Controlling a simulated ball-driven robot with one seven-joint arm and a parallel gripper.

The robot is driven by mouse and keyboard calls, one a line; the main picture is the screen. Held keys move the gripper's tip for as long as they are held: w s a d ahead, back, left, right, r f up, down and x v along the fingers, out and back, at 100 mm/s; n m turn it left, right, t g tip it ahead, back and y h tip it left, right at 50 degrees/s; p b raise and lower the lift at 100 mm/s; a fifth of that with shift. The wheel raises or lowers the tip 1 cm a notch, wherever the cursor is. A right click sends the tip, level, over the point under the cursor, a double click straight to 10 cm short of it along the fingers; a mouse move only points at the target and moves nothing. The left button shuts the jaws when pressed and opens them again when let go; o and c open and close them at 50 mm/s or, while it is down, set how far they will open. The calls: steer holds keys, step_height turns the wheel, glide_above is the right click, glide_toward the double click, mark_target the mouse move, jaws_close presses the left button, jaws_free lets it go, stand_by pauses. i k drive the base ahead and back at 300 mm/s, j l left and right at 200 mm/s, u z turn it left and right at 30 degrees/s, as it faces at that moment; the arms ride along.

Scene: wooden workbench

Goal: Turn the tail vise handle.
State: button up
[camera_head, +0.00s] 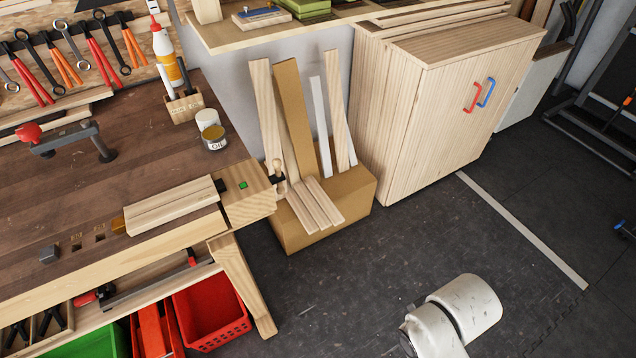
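The tail vise (248,203) is a pale wooden block at the right end of the workbench (150,130), with a small green square on top. Its handle (278,172) sticks out at the block's right end, with a light wooden grip standing roughly upright and a dark mount below. A pale wooden board (172,205) lies on the bench top just left of the vise block. My gripper is not in view. Only white rounded links of my own arm show at the lower right, above the floor and well apart from the handle.
A cardboard box (345,205) with upright planks stands close beside the handle. A wooden cabinet (440,110) stands behind it. A red crate (208,310) sits below. The dark floor (400,250) is clear in front.

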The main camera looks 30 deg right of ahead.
mark_target(278, 178)
steer(key=i+l, duration=0.1)
steer(key=l, duration=0.25)
steer(key=i+l, duration=0.1)
steer(key=l, duration=0.25)
steer(key=i+l, duration=0.1)
steer(key=l, duration=0.3)
steer(key=i+l, duration=0.1)
steer(key=l, duration=0.25)
steer(key=u, duration=0.05)
